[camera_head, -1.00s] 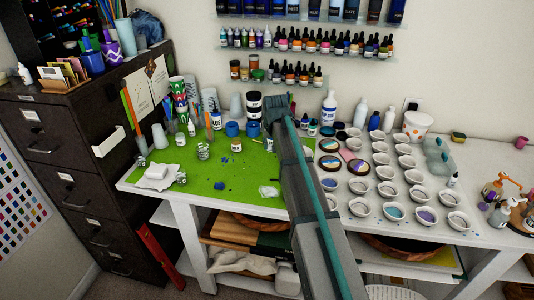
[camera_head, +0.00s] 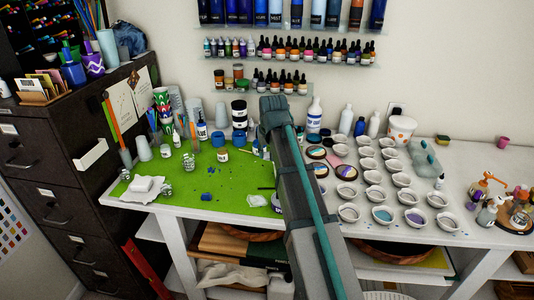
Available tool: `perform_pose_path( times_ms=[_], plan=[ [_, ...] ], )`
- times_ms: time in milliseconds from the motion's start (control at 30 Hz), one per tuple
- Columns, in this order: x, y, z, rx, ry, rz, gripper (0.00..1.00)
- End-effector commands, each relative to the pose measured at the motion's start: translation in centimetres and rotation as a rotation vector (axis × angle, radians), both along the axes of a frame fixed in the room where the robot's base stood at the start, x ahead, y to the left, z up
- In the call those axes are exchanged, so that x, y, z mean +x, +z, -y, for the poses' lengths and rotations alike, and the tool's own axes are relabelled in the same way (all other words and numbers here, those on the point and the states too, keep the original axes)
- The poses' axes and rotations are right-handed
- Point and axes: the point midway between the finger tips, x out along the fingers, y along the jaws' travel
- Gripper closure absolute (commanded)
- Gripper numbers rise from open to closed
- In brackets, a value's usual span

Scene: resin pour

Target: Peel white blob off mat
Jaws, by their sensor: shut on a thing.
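A green mat (camera_head: 215,185) covers the left part of the white table. A small whitish blob (camera_head: 257,201) lies flat near its front edge, just left of my arm. A short thin dark strip shows above it; I cannot tell what it is. A white and purple thing (camera_head: 276,202), partly covered by my arm, is right of the blob. My arm rises across the middle of the view, and its far end is over the back of the table. My gripper's fingers do not show; the arm hides what is behind it.
A white block (camera_head: 142,185) on a white sheet lies at the mat's left end. Small jars and blue-capped pots (camera_head: 239,137) stand behind. Rows of small white cups (camera_head: 383,215) fill the table to the right. Open mat lies around the dark spots.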

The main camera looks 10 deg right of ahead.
Motion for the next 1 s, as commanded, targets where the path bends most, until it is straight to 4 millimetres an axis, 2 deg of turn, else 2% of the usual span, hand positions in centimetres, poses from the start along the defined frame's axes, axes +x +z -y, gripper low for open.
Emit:
perform_pose_path(
  times_ms=[1000],
  plan=[
    [1.4, 3.5, 0.0, 0.000, 0.000, -0.001, 0.85]
  ],
)
